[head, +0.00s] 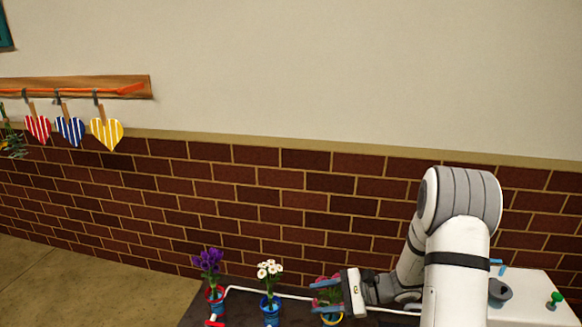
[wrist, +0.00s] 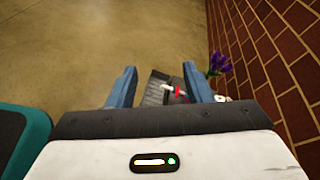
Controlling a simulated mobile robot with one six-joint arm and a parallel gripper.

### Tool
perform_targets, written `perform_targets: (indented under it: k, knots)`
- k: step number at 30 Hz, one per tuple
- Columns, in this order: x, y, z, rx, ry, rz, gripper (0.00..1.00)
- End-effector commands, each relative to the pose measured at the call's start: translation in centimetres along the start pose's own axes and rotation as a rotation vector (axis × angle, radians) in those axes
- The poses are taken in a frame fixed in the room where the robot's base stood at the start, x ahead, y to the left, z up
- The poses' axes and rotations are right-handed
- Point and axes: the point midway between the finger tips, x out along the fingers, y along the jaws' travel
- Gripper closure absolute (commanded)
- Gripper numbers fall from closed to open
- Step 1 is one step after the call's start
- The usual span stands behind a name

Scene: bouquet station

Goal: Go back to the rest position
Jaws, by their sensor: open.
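My gripper (head: 325,292) is at the lower middle right of the head view, its fingers pointing left. In the wrist view my gripper (wrist: 160,78) has its two blue fingers spread apart with nothing between them up close. In the head view the fingers overlap a plant in a yellow-rimmed pot (head: 332,320); I cannot tell how far apart they are in depth.
A white rail (head: 290,295) runs along the pots on a dark surface. A white table (head: 530,300) at the right carries a grey cup (head: 500,292) and a green peg (head: 555,300). A brick wall (head: 240,190) stands behind. Striped hearts (head: 70,130) hang at the left.

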Motion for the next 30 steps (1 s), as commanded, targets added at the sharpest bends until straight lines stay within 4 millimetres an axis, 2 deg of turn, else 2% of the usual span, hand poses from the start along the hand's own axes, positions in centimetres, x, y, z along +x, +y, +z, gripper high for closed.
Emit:
perform_targets:
  k: [1,3,8,12,18,24,30]
  knots:
    - [-0.6,-0.3,3.9,-0.06,0.026,0.069,0.54]
    - [-1.2,0.3,7.4,-0.133,0.065,0.162,0.54]
    - [-3.2,1.9,14.4,-0.308,0.167,0.366,0.54]
    - [-5.5,3.3,19.8,-0.471,0.274,0.532,0.54]
    - [-9.7,4.8,26.3,-0.714,0.449,0.742,0.54]
    - [-14.3,5.3,31.9,-0.963,0.645,0.918,0.54]
    - [-17.6,5.3,35.4,-1.14,0.797,1.027,0.54]
